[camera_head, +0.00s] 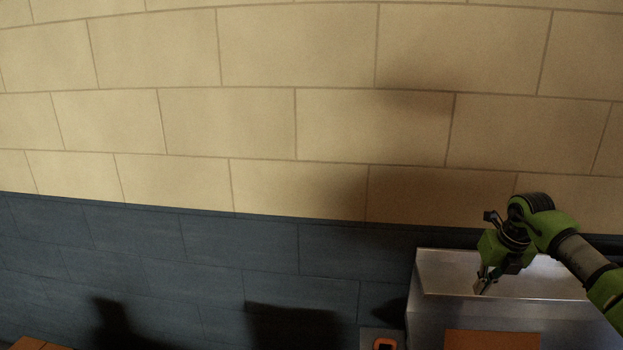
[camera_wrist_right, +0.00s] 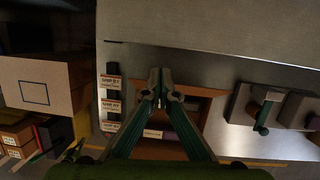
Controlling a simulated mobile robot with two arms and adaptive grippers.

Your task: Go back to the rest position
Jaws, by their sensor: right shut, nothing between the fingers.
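My right gripper (camera_head: 482,287) hangs from the green arm at the right of the head view, in front of or over the top of a metal machine (camera_head: 440,276); the exact gap cannot be told. In the right wrist view my right gripper (camera_wrist_right: 160,77) is shut, its two fingers meeting at the tips with nothing between them. My left gripper is not in view.
The machine's front has an orange panel (camera_head: 491,340). A small unit with an orange ring (camera_head: 384,343) stands beside it. The wrist view shows a cardboard box (camera_wrist_right: 38,82), white labels (camera_wrist_right: 111,97) and a grey fixture (camera_wrist_right: 291,110). A block wall (camera_head: 300,120) fills the background.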

